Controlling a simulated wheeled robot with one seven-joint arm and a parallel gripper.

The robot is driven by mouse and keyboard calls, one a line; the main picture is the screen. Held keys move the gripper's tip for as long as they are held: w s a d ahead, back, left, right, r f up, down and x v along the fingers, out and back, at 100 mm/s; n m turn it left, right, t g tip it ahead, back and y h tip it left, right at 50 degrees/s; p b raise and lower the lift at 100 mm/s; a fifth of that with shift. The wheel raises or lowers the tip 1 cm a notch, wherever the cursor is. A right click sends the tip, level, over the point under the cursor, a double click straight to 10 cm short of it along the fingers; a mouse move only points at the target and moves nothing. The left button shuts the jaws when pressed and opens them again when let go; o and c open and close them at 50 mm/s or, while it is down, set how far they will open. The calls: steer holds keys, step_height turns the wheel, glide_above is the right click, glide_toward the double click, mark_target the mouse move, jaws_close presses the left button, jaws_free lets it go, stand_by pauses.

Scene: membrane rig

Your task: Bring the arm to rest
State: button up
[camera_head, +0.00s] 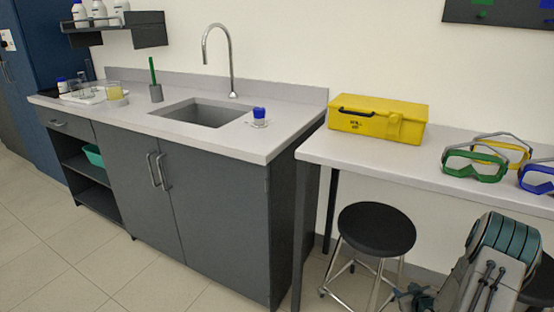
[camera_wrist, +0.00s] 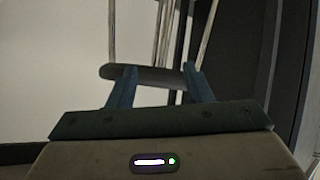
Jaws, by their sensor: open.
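My arm is folded low at the right edge of the head view, beside the black stool and in front of the side table. My gripper (camera_head: 412,297) shows there as small teal parts near the bottom edge, partly cut off. In the wrist view my gripper (camera_wrist: 158,72) has its two blue-teal fingers spread apart with nothing between them. Beyond the fingers are a dark rounded bar and several thin metal rods, which look like part of a stool.
A black stool (camera_head: 376,229) stands left of my arm. The side table (camera_head: 330,150) carries a yellow case (camera_head: 377,119) and goggles (camera_head: 475,166). Left is a sink counter (camera_head: 250,148) with a blue-capped jar (camera_head: 259,117). The floor (camera_head: 60,245) at front left is clear.

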steer(key=s+a+r+g+h+p, duration=0.1)
steer(key=a+r+g+p, duration=0.3)
steer(key=r, duration=0.7)
steer(key=s+a+r+m+t+p, duration=0.15)
steer(key=a+r, duration=0.35)
steer(key=r, duration=0.7)
steer(key=s+a+r+g+h+p, duration=0.1)
steer(key=a+r+g+p, duration=0.3)
steer(key=r, duration=0.7)
steer(key=s+a+r+g+y+p, duration=0.1)
steer(key=s+a+r+p, duration=0.3)
steer(key=s+a+r, duration=0.4)
steer(key=s+a+r+g+y+p, duration=0.1)
steer(key=s+a+r+p, duration=0.3)
steer(key=s+a+r, duration=0.5)
steer(key=s+m, duration=0.1)
steer(key=s, duration=0.4)
steer(key=shift+r+y, duration=0.25)
steer(key=shift+y, duration=0.05)
steer(key=shift+w, duration=0.1)
steer(key=shift+c, duration=1)
steer(key=shift+d, duration=0.1)
